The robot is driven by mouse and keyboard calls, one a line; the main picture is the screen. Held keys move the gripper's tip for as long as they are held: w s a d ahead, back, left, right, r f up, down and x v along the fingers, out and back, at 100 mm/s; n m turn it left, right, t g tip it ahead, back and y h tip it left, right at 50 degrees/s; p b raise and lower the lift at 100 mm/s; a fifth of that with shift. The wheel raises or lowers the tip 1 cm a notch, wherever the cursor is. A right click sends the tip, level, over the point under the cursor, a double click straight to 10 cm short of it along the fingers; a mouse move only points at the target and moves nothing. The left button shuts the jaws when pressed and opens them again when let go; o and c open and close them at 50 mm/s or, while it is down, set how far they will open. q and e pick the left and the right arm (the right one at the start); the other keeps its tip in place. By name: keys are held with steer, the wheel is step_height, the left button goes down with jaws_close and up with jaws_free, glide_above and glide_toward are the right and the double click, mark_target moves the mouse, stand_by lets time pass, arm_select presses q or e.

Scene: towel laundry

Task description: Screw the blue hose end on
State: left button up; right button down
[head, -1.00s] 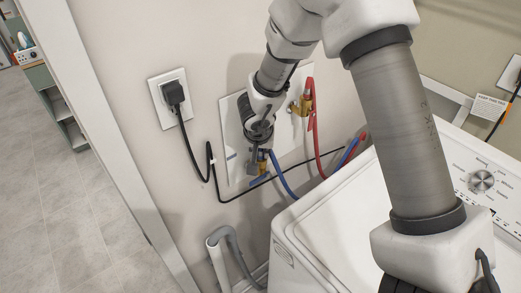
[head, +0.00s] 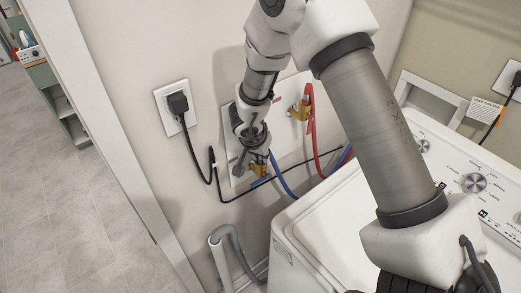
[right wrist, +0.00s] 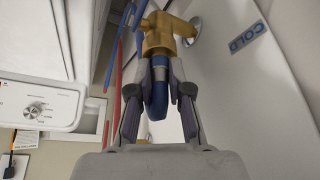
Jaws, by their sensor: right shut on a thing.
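My right gripper (head: 250,165) is at the white wall plate, beside the cold-water valve. In the right wrist view its fingers (right wrist: 158,92) are closed around the blue hose end (right wrist: 158,72). The hose end lines up with the outlet of the brass valve (right wrist: 163,38) and appears to meet it; whether the threads engage cannot be told. The brass valve also shows in the head view (head: 258,171), partly behind the gripper. The blue hose (head: 281,180) runs down behind the washer. A "COLD" label (right wrist: 247,38) is on the plate. My left gripper is not in view.
A red hose (head: 312,125) hangs from a second brass valve (head: 298,111) to the right. The white washer (head: 310,235) stands below.

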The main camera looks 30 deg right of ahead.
steer(key=shift+r+m+p, duration=0.2)
steer(key=shift+m+p, duration=0.2)
steer(key=shift+p, duration=0.05)
steer(key=shift+w+f+m+g+h, duration=0.15)
steer(key=shift+m+g, duration=0.1)
steer(key=shift+m, duration=0.25)
steer(key=shift+s+f+m+g+h, duration=0.15)
steer(key=shift+m+g, duration=0.1)
steer(key=shift+m, duration=0.25)
steer(key=m+g, duration=0.1)
steer(key=m, duration=0.3)
steer(key=shift+w+r+g, duration=0.1)
steer(key=shift+g, duration=0.3)
steer(key=m, duration=0.1)
steer(key=m+g, duration=0.1)
steer(key=shift+s+r+m, duration=0.1)
steer(key=shift+s+m, duration=0.1)
steer(key=shift+m, duration=0.2)
steer(key=shift+s+a+r+m, duration=0.15)
steer(key=shift+s+r+m, duration=0.15)
steer(key=shift+s+m, duration=0.2)
steer(key=c, duration=0.6)
jaws_free()
steer(key=shift+w, duration=0.15)
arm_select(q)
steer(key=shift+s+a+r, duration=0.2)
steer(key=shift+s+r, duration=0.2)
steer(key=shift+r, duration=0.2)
arm_select(e)
steer(key=shift+o, duration=0.2)
